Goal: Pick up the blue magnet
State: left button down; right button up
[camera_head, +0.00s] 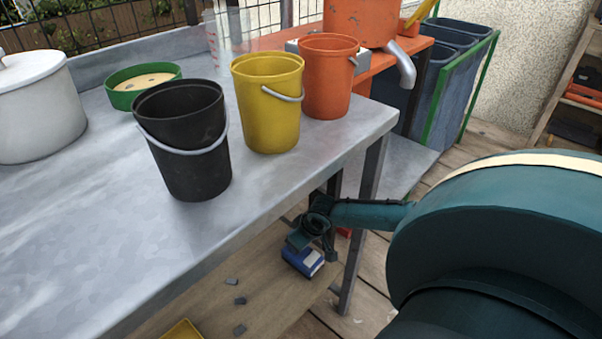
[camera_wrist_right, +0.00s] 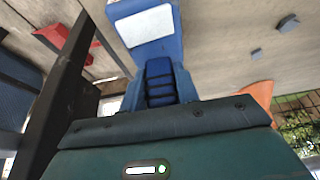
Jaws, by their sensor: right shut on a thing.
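The blue magnet (camera_head: 303,261) is a small blue block with a white label, low beneath the front edge of the metal table. In the right wrist view the blue magnet (camera_wrist_right: 148,28) is at the top centre, its white face toward the camera. My right gripper (camera_head: 308,238) reaches in under the table edge from the right. In the right wrist view its fingers (camera_wrist_right: 162,80) are shut on the magnet. I cannot tell whether the magnet touches the wooden surface below. My left gripper is not in view.
The metal table (camera_head: 80,240) overhangs the magnet, and a table leg (camera_head: 362,225) stands just right of it. Black (camera_head: 185,150), yellow (camera_head: 268,110) and orange (camera_head: 327,80) buckets stand on top. Small grey pieces (camera_head: 240,301) lie on the wooden surface (camera_head: 265,290) below.

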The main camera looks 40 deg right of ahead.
jog(key=shift+c, duration=0.9)
jog(key=shift+r, duration=0.15)
